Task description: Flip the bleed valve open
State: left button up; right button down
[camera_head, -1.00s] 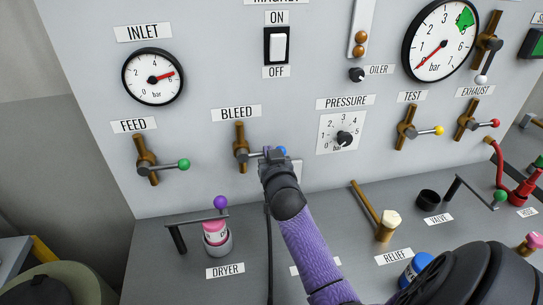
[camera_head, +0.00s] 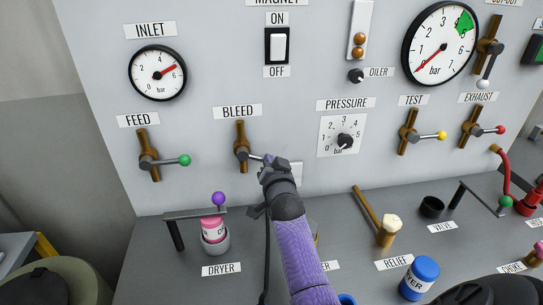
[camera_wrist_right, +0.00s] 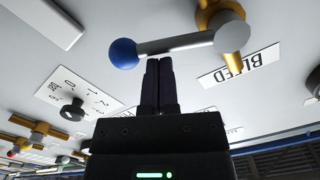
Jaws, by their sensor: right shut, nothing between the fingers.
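The bleed valve (camera_head: 242,151) is a brown valve on the upright panel under the BLEED label. Its grey lever points right and slightly down, toward my right gripper (camera_head: 268,162). In the right wrist view the lever (camera_wrist_right: 180,43) ends in a blue ball (camera_wrist_right: 123,53). My right gripper's fingers (camera_wrist_right: 159,65) are shut and empty, with their tips close to the lever's side between ball and pivot. I cannot tell if they touch it. In the head view the gripper partly hides the lever's end. My left gripper is not in view.
The feed valve (camera_head: 147,160) with a green ball is left of the bleed valve. The pressure dial (camera_head: 344,140) is to the right. Below, on the sloping desk, are the dryer canister (camera_head: 213,231), a purple-knobbed lever (camera_head: 218,199) and the relief mallet-like handle (camera_head: 389,228).

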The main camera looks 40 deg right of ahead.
jog(key=f+m, duration=0.1)
jog(key=m, duration=0.1)
jog(key=a+f+m+b, duration=0.1)
jog(key=m, duration=0.2)
jog(key=w+f+m, duration=0.1)
jog(key=m, duration=0.1)
jog(key=shift+a+f+m+t, duration=0.3)
jog(key=shift+a+f+m, duration=0.05)
jog(key=shift+a+m, duration=0.05)
dwell(0.6)
